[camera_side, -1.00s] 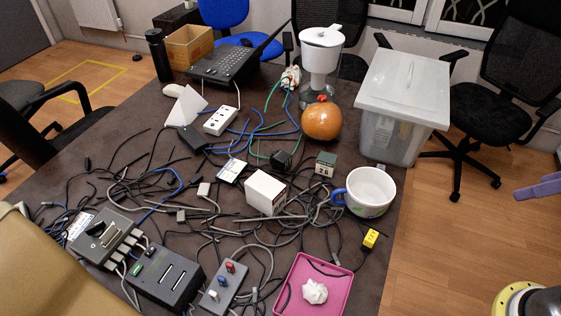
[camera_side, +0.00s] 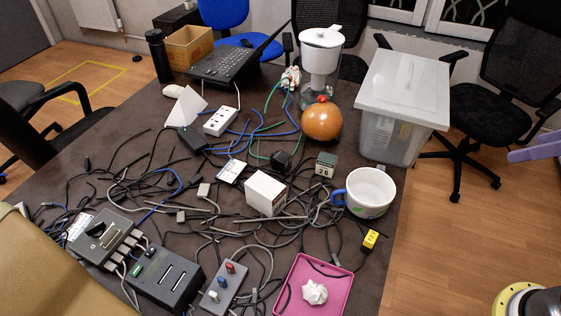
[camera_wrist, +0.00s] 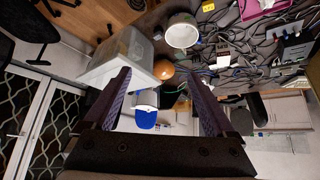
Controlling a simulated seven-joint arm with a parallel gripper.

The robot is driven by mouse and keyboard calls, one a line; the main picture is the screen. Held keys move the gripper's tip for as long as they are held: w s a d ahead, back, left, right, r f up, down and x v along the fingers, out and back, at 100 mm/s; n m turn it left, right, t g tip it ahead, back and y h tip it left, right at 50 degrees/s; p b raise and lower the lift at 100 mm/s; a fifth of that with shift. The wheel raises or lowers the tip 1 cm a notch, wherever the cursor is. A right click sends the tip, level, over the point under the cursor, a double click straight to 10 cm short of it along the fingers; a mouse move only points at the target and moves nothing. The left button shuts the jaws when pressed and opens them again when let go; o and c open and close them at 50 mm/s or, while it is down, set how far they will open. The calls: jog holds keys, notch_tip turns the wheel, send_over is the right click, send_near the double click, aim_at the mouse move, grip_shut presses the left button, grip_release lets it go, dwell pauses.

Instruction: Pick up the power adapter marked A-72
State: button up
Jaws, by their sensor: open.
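I cannot read the marking A-72 on anything. One candidate is a dark grey-green block (camera_side: 325,164) with a pale label, standing behind the blue-handled mug; its label is too small to read surely. Another is a black adapter-like block (camera_side: 281,160) left of it. A yellow block (camera_side: 370,239) with dark marks lies near the table's right edge. My gripper (camera_wrist: 160,76) is open and empty, its two purple fingers wide apart in the wrist view. In the side view only a purple finger (camera_side: 537,149) shows, at the right edge, well off the table.
Cables cover much of the table (camera_side: 110,150). A white mug (camera_side: 368,190), white box (camera_side: 266,193), orange round object (camera_side: 321,121), pink tray (camera_side: 338,290) and large translucent bin (camera_side: 404,90) stand around the blocks. Chairs surround the table.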

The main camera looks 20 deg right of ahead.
jog(key=w+a+r+n, duration=0.1)
jog(key=w+a+r, duration=0.1)
jog(key=w+r, duration=0.6)
jog(key=n+g+y, duration=0.2)
jog(key=n+g, duration=0.1)
jog(key=n, duration=0.1)
send_over(281, 155)
jog(key=s, duration=0.3)
jog(key=f, duration=3.6)
jog(key=shift+w+d+f, duration=0.2)
jog(key=shift+w+d, duration=0.05)
jog(key=shift+d+x, duration=0.1)
jog(key=shift+x, duration=1.45)
jog(key=shift+d+x, duration=0.15)
jog(key=shift+x, duration=1.45)
jog(key=shift+w, duration=0.2)
jog(key=shift+c, duration=0.2)
